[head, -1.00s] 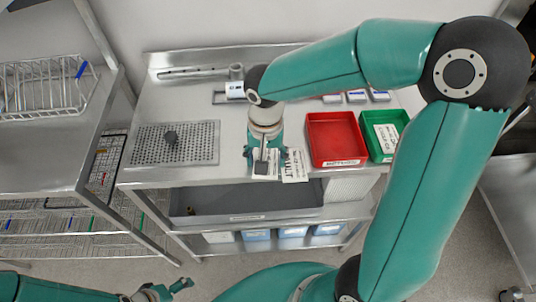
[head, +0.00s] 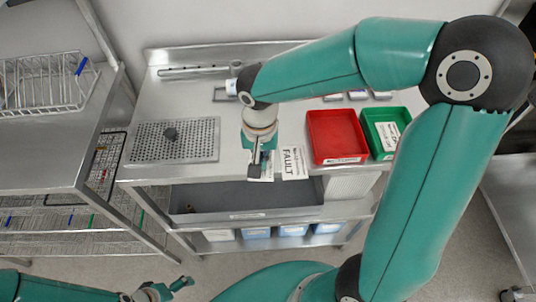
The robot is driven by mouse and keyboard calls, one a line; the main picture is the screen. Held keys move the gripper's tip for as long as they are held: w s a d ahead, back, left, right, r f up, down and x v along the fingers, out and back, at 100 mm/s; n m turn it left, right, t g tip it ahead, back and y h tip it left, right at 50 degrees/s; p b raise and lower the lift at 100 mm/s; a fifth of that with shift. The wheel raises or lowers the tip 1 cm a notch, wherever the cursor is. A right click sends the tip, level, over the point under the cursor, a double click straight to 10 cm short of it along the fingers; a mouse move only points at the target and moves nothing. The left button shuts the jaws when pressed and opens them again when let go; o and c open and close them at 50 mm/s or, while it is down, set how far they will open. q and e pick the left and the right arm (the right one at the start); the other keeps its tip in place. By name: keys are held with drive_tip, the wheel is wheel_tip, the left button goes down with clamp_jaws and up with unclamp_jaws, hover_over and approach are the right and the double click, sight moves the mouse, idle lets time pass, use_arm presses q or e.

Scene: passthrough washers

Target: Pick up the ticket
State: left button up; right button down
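A white ticket marked FAULT (head: 293,163) lies at the front edge of the steel bench. A second white card (head: 267,173) beside it on the left is partly hidden by my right gripper. My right gripper (head: 257,163) points down over the front edge, just left of the FAULT ticket and apart from it. Its fingers are seen nearly edge-on, so their opening is unclear. My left gripper (head: 176,288) is low at the bottom of the view, away from the bench, with its fingers apart and empty.
A red tray (head: 337,137) and a green tray (head: 367,125) stand right of the tickets. A perforated plate with a dark knob (head: 203,140) lies at left. A grey drawer (head: 225,200) sits below the front edge. A wire rack (head: 45,85) stands far left.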

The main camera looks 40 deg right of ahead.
drive_tip(key=shift+s+a, duration=0.2)
drive_tip(key=shift+a, duration=0.7)
drive_tip(key=c, duration=1.9)
unclamp_jaws()
drive_tip(key=o, duration=0.7)
drive_tip(key=shift+c, duration=0.2)
drive_tip(key=shift+r, duration=0.25)
wheel_tip(320, 180, up, 11)
drive_tip(key=shift+r, duration=0.2)
